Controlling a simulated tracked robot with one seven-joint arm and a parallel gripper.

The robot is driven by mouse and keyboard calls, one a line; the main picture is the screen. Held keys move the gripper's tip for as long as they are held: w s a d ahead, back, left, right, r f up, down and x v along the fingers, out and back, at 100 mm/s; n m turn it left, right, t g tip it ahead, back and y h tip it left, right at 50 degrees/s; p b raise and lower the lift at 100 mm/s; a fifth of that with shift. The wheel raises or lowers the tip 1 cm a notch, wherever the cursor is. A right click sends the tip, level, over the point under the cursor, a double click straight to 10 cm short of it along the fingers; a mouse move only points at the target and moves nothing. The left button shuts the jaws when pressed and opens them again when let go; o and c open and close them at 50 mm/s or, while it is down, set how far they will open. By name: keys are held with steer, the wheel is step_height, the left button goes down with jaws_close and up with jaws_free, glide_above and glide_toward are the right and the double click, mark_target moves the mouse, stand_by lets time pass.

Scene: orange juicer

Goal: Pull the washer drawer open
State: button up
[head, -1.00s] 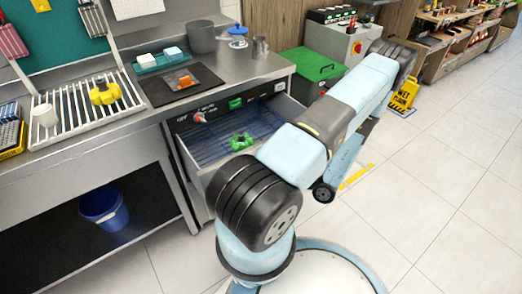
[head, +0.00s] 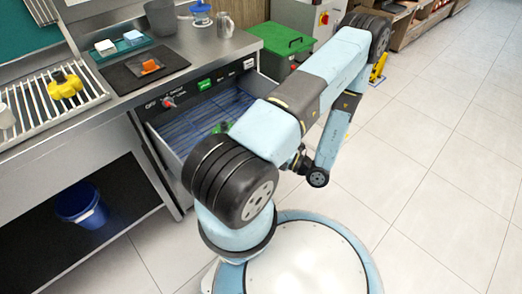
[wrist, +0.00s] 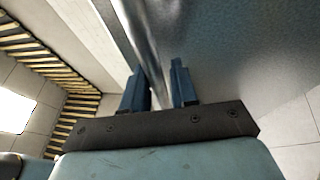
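The washer drawer (head: 178,136) is pulled out below the counter in the head view, with a blue wire rack (head: 213,108) inside. A green object (head: 221,127) lies on the rack, partly hidden by my arm. The drawer's front is hidden behind my arm in this view. My gripper (wrist: 160,86) shows in the wrist view as two blue fingers with a narrow gap. A shiny metal bar or edge (wrist: 140,40) runs into that gap beside a grey panel (wrist: 235,50). Whether the fingers press on it cannot be told.
The washer's control panel (head: 185,98) has a red knob and a green display. A green-lidded bin (head: 281,39) stands right of the counter. A blue bucket (head: 80,205) sits on the lower shelf at left. The tiled floor (head: 430,170) at right is clear.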

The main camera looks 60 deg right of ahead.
steer(key=shift+o, duration=1.3)
steer(key=shift+a, duration=0.1)
steer(key=v, duration=1.3)
steer(key=shift+s, duration=0.35)
steer(key=shift+w, duration=0.1)
